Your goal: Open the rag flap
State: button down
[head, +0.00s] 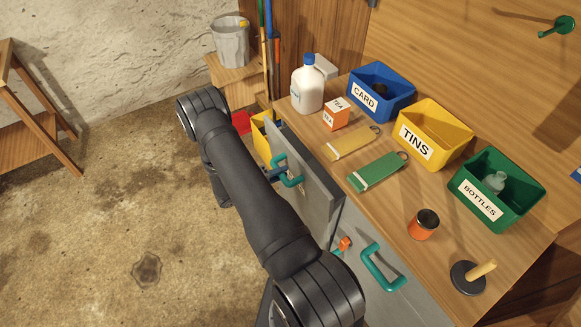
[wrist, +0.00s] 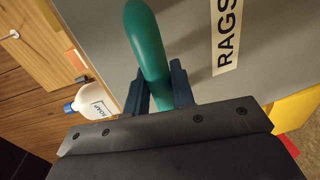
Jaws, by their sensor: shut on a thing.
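The rag flap (head: 318,196) is a grey panel at the cabinet front, below the counter's left edge. In the head view it appears to stand out at an angle from the cabinet. Its RAGS label (wrist: 227,35) shows in the wrist view. Its teal handle (head: 292,180) also fills the middle of the wrist view (wrist: 148,50). My gripper (wrist: 160,88) has its two dark fingers on either side of the handle bar, shut on it. In the head view my arm hides most of the gripper and part of the flap.
A second teal handle (head: 380,270) and an orange latch (head: 345,243) are on the grey front nearby. The counter holds blue (head: 380,92), yellow (head: 432,135) and green (head: 497,190) bins, a soap jug (head: 307,90) and an orange jar (head: 423,225).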

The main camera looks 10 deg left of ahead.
jog(key=s+a+f, duration=0.4)
jog(key=s+a, duration=0.2)
jog(key=s+a+f, duration=0.4)
jog(key=s+a, duration=0.3)
jog(key=shift+s+a, duration=0.3)
jog(key=c, duration=1.3)
grip_release()
jog(key=shift+r, duration=0.1)
jog(key=shift+o, duration=0.2)
jog(key=v, duration=1.7)
jog(key=shift+s+a, duration=0.2)
